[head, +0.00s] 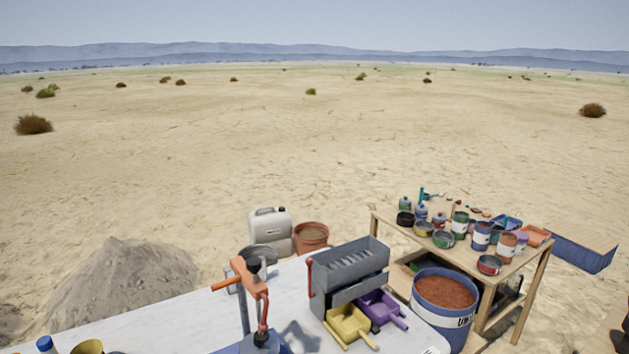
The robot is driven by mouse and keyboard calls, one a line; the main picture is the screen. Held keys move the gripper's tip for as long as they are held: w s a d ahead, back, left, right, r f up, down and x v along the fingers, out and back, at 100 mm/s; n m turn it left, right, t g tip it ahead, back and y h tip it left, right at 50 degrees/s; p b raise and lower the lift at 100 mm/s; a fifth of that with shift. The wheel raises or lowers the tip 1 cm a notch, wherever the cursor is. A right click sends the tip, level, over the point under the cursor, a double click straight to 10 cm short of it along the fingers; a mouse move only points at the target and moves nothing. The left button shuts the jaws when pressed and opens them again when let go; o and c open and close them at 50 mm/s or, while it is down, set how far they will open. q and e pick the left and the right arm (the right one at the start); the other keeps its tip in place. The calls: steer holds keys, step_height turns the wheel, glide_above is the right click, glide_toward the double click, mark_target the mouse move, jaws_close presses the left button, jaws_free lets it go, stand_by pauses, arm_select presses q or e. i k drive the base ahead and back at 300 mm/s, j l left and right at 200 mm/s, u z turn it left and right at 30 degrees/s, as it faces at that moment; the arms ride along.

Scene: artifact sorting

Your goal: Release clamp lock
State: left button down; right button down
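An orange clamp-like device (248,280) stands on an upright grey post at the near part of the white table. A red part hangs down from its right side, above a dark object (260,341) at the bottom edge. I cannot tell which part is the clamp lock or whether it is locked. Right of it stands a grey metal slotted box (350,264) with a red lever (309,275) on its left side. A yellow pan (348,324) and a purple pan (380,308) sit at its front. Neither gripper shows.
The white table (180,325) has bare surface left of the clamp device. A bucket of reddish soil (443,292) stands right of it, by a wooden table (380,215) crowded with cans. A white jerrycan (270,229) and a terracotta pot (311,236) stand behind.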

mark_target(262, 326)
steer(key=i+l, duration=0.3)
steer(key=l, duration=0.15)
steer(key=i+l, duration=0.25)
steer(key=l, duration=0.2)
steer(key=l+u, duration=0.15)
steer(key=u, duration=1.45)
steer(key=i+l, duration=0.05)
